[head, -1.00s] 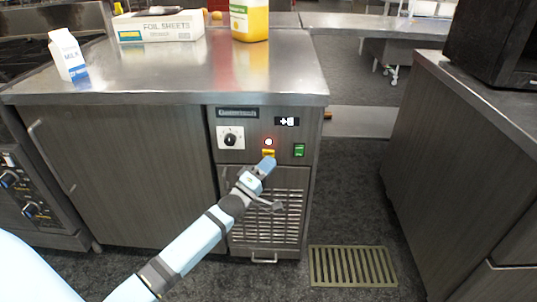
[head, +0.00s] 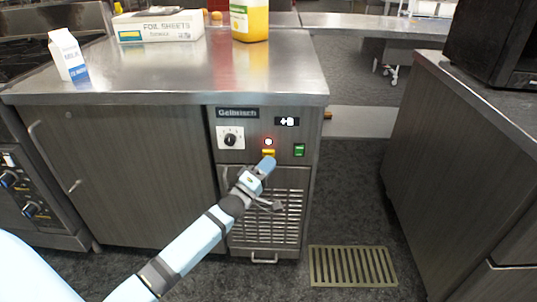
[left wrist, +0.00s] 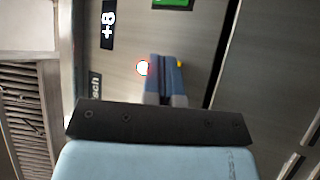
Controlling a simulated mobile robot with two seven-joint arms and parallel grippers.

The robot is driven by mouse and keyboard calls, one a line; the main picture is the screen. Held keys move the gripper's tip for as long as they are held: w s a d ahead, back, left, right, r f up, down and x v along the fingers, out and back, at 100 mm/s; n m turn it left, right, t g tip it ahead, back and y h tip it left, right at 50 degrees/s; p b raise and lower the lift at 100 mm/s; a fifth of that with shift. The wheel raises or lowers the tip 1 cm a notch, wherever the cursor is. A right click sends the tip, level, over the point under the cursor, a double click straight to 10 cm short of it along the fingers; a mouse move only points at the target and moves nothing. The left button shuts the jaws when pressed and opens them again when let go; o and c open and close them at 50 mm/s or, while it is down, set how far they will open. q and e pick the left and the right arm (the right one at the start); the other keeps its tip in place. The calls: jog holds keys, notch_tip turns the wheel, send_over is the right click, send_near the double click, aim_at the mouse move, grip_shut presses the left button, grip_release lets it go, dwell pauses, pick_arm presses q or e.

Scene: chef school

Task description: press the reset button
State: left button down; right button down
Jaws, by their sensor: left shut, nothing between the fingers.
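The control panel (head: 258,133) is on the front of a steel-topped cabinet. It has a dial, a red-ringed white light (head: 268,142), a yellow button (head: 268,153) just below the light, and a green switch (head: 299,150). No reset label is readable. My left gripper (head: 267,163) is shut and empty, its blue fingertips at the lower edge of the yellow button. In the left wrist view the shut fingers (left wrist: 167,80) hide most of the yellow button (left wrist: 181,64); whether they touch it I cannot tell. The right gripper is not in view.
A milk carton (head: 68,55), a foil sheets box (head: 158,26) and a yellow bottle (head: 249,20) stand on the counter (head: 170,75). A vent grille (head: 280,217) is below the panel. A floor drain grate (head: 352,266) lies to the right, and another counter (head: 450,170) beyond it.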

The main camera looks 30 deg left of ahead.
pick_arm(q)
jog(key=shift+w, duration=0.1)
jog(key=shift+w+a, duration=0.25)
jog(key=shift+w, duration=0.05)
jog(key=shift+w+a, duration=0.2)
jog(key=shift+w, duration=0.15)
dwell(0.8)
jog(key=shift+s, duration=0.1)
jog(key=shift+s+d+p, duration=0.45)
jog(key=shift+s+p, duration=0.2)
jog(key=shift+p, duration=0.1)
jog(key=s+d+p, duration=0.1)
jog(key=s+p, duration=0.1)
jog(key=s+d+p, duration=0.1)
jog(key=s, duration=0.1)
jog(key=shift+s+d, duration=0.1)
jog(key=shift+d, duration=0.2)
